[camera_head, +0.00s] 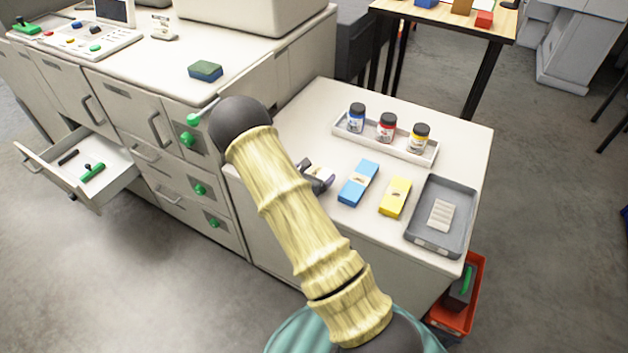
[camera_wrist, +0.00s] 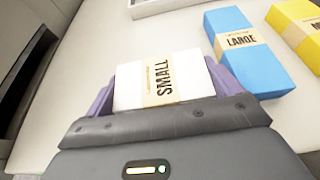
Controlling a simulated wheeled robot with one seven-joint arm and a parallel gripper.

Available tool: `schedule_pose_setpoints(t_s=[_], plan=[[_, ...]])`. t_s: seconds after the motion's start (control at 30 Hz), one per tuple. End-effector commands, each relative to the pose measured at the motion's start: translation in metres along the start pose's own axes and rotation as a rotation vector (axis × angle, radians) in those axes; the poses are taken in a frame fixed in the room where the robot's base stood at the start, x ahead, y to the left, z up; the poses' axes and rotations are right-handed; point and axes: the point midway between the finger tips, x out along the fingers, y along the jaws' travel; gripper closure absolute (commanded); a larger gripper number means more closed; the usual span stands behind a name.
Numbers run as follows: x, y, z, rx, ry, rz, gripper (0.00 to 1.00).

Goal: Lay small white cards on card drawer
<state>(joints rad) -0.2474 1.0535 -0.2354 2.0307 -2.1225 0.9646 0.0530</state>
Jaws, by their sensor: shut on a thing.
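A small white card pack (camera_wrist: 133,80) with a tan band reading "SMALL" sits between the purple fingers of my gripper (camera_wrist: 165,82) in the wrist view. The gripper is shut on it. In the head view my gripper (camera_head: 318,178) is beside the blue pack, mostly hidden behind my arm, and a bit of the white pack shows. I cannot tell whether the pack touches the worktop. An open drawer (camera_head: 118,181) at the left holds a green-handled tool and a black piece. A grey tray (camera_head: 458,190) at the right holds a white ribbed piece. No label readably marks the card drawer.
A blue "LARGE" pack (camera_head: 358,183) and a yellow pack (camera_head: 395,197) lie right of my gripper on the white worktop (camera_head: 305,105). A pale tray (camera_head: 400,147) behind them holds three jars. A red bin (camera_head: 470,300) stands below the right edge.

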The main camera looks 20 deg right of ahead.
Motion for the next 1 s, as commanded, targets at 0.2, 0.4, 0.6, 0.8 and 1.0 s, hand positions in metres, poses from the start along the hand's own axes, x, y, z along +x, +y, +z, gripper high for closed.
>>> schedule_pose_setpoints(t_s=[0.2, 0.4, 0.6, 0.8, 1.0], plan=[[0.011, 0.0, -0.026, -0.002, 0.0, 0.0, 0.35], [0.013, 0.0, -0.03, 0.001, -0.001, 0.001, 0.35], [0.014, 0.0, -0.033, 0.001, -0.001, 0.001, 0.35], [0.014, 0.0, -0.033, 0.0, 0.0, 0.0, 0.0], [0.013, 0.0, -0.03, 0.001, 0.0, 0.0, 0.0]])
